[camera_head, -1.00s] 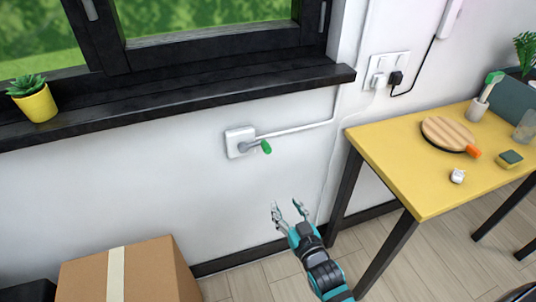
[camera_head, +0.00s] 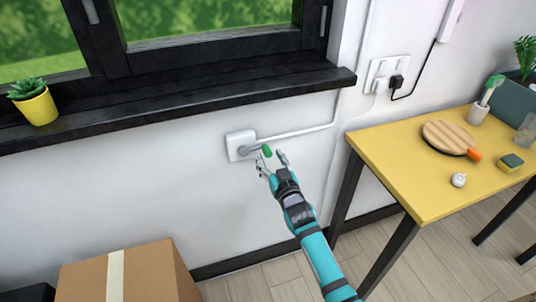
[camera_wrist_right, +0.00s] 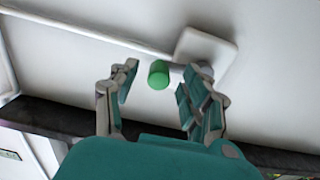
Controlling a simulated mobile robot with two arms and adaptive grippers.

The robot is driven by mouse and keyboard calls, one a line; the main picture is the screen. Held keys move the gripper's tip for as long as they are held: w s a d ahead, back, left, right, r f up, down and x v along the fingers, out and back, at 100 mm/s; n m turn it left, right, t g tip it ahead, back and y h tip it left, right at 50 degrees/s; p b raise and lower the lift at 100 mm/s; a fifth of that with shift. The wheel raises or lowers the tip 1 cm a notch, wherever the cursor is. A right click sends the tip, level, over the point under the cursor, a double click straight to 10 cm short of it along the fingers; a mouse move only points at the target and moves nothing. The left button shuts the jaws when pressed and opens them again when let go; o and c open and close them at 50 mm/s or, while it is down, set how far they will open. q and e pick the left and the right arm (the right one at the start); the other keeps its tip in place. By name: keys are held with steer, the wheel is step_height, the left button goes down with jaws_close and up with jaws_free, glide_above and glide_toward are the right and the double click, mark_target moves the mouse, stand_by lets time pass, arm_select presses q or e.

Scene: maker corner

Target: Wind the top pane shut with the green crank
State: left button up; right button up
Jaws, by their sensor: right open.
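The green crank handle (camera_head: 267,150) sticks out from a white wall box (camera_head: 238,143) below the window sill, on a short grey arm. My right gripper (camera_head: 272,160) is open at the handle, with a finger on either side of it in the head view. My left gripper is not in view.
A dark sill (camera_head: 190,103) juts out above the crank, with a potted succulent (camera_head: 38,106) at its left. A yellow table (camera_head: 400,170) stands to the right. A cardboard box (camera_head: 150,275) is at the lower left. The wall around the crank is clear.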

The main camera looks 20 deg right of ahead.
steer(key=shift+w, duration=1.2)
jaws_close()
